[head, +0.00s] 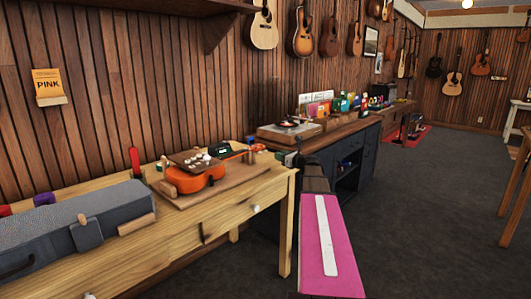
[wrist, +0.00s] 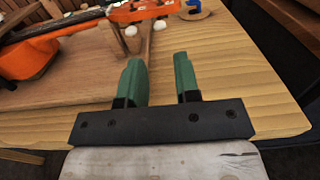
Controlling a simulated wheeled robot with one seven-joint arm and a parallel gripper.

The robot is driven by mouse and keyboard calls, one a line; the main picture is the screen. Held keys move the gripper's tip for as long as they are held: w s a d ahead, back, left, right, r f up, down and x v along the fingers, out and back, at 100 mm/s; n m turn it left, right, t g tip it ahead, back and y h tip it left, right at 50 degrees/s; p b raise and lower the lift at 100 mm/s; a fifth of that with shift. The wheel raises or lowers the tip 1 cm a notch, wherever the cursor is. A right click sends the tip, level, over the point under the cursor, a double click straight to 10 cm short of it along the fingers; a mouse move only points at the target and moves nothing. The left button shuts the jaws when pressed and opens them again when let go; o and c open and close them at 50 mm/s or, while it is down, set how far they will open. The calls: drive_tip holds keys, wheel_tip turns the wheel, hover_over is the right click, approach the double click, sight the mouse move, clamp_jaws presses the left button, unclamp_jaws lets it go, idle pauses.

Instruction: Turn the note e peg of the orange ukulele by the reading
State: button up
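The orange ukulele (head: 197,180) lies on a wooden board on the light wooden table in the head view. In the wrist view its orange body (wrist: 28,60) is at the left. Its dark neck runs to an orange headstock (wrist: 135,12) at the top, partly cut off. White pegs (wrist: 131,31) stick out from the headstock's near side; I cannot tell which is the note e peg. A small dark device with a greenish screen (head: 222,149) stands behind the ukulele; its reading is too small to read. My gripper (wrist: 158,60) is open and empty, its green fingers apart, short of the pegs.
A grey case (head: 90,225) fills the table's left part. A dark panel with white knobs (head: 197,158) is by the ukulele. A blue clamp-like piece (wrist: 195,9) stands on a round wooden disc near the headstock.

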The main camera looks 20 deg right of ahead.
sight(266, 151)
drive_tip(key=x, duration=0.9)
clamp_jaws()
